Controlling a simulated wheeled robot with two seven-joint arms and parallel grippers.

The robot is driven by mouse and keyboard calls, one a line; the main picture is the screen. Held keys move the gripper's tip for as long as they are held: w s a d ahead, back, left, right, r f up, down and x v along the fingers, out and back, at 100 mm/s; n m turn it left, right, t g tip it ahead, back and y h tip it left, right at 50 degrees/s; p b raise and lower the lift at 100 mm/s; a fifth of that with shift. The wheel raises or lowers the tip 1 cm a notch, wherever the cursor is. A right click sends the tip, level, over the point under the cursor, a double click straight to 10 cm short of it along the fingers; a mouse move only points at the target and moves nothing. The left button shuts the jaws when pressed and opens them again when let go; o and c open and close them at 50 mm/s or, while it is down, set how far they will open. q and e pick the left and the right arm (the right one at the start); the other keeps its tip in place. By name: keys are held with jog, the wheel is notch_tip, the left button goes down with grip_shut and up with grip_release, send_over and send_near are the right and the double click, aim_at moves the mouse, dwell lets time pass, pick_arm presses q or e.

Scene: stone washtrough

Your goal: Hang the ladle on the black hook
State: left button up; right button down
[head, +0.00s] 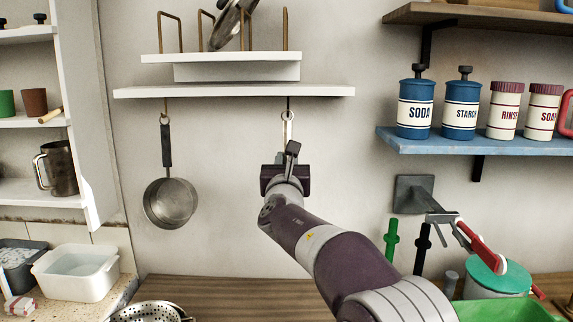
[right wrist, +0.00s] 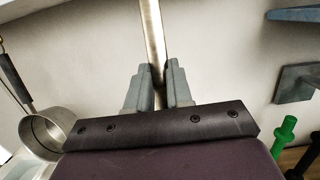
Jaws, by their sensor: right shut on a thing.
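My right gripper (head: 288,160) is shut on the pale metal handle of the ladle (head: 288,130), below the white shelf. The handle also shows upright between the fingers (right wrist: 162,85) in the right wrist view (right wrist: 153,30). The ring at the handle's top is at the lower end of the black hook (head: 288,103), which hangs under the shelf; I cannot tell whether the ring is around the hook or only in front of it. The ladle's bowl is hidden behind my gripper and arm. My left gripper is not in view.
A blue shelf (head: 485,147) with canisters and a dark wall bracket (head: 413,194) are at the right. The wall between saucepan and gripper is bare.

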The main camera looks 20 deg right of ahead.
jog(key=shift+x, duration=1.1)
jog(key=w, duration=0.1)
jog(key=w+f, duration=0.1)
jog(key=w+d, duration=0.1)
jog(key=shift+f, duration=0.35)
jog(key=shift+w, duration=0.1)
